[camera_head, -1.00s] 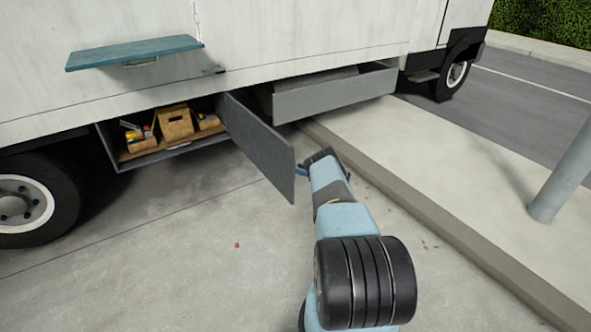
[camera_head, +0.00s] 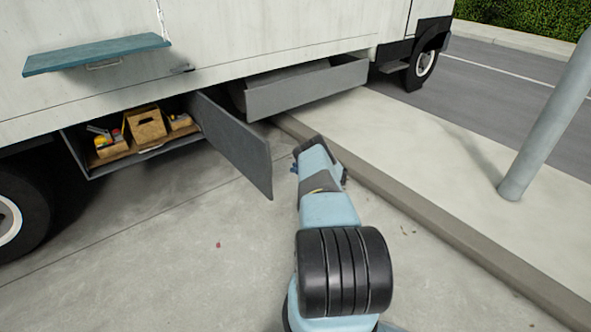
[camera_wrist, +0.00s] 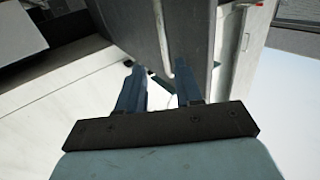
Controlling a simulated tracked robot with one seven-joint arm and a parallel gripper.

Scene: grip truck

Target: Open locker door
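The grey locker door (camera_head: 235,145) under the truck is swung outward, and it stands out from the truck side. The locker (camera_head: 88,174) left of it is open, with wooden tool carriers (camera_head: 146,124) inside. In the wrist view, a grey panel that looks like the door (camera_wrist: 140,25) lies beyond the fingertips. My gripper (camera_wrist: 160,78) shows there with two blue fingers spread apart and nothing held between them. In the head view my wrist is to the right of the door's free edge with a gap between; most of the gripper is hidden by my arm.
Another grey panel (camera_head: 305,88) hangs under the truck to the right. A teal shelf (camera_head: 95,55) juts from the truck side. A kerb (camera_head: 400,210) and a grey post (camera_head: 545,125) are on the right. Concrete ground (camera_head: 150,260) at front left is clear.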

